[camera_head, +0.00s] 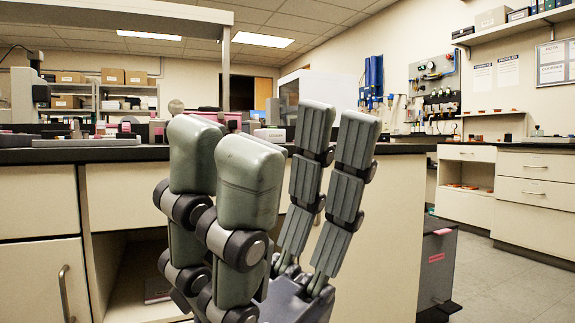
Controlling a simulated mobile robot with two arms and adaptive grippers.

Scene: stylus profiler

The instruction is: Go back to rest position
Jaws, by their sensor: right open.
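My right gripper (283,135) stands upright in the middle of the head view, in front of the lab bench. Its fingers point up. The smooth grey-green backs of two fingers show on the left, and the dark ridged pads of two others show on the right. A wide gap lies between the two sides, so the gripper is open, and nothing shows between them. My left gripper is not in view. The gripper's fingers hide part of the bench front and some of the things on its top.
A dark-topped bench (110,153) with pale cabinets runs across behind the gripper. Small items and equipment stand on it. A dark grey box (437,260) stands on the floor at its right end. Clear floor (505,285) lies at right, before white drawers (537,180).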

